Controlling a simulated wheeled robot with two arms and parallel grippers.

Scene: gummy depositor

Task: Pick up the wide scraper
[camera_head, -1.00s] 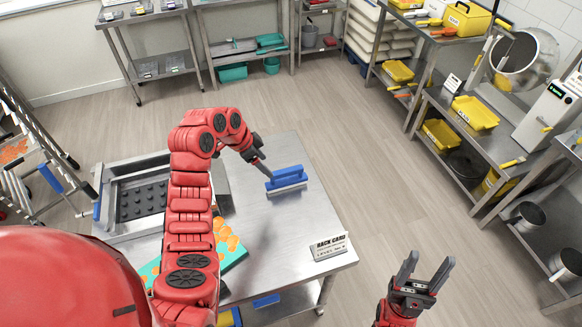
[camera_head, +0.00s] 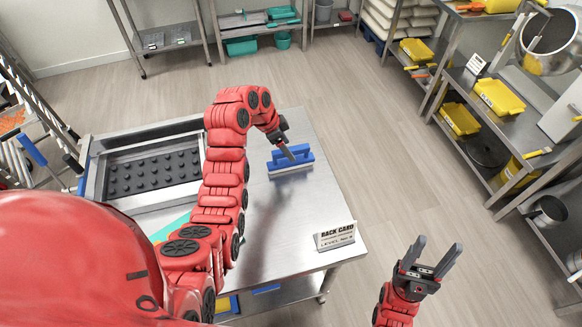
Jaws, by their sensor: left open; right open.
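The wide scraper (camera_head: 296,166), with a blue handle and a pale lower edge, sits on the steel table (camera_head: 290,215) near its far right side. My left gripper (camera_head: 291,156) reaches down from the left to the scraper's handle. Its jaws are open and the fingertips are at the handle; I cannot tell whether they touch it. My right gripper (camera_head: 433,258) is open and empty, out past the table's right edge above the floor.
A dark mould in a metal tray (camera_head: 108,192) lies on the table's left. A teal board (camera_head: 168,229) is mostly hidden behind my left arm. A rack card (camera_head: 335,235) stands at the near right corner. Shelves with yellow trays (camera_head: 499,97) line the right.

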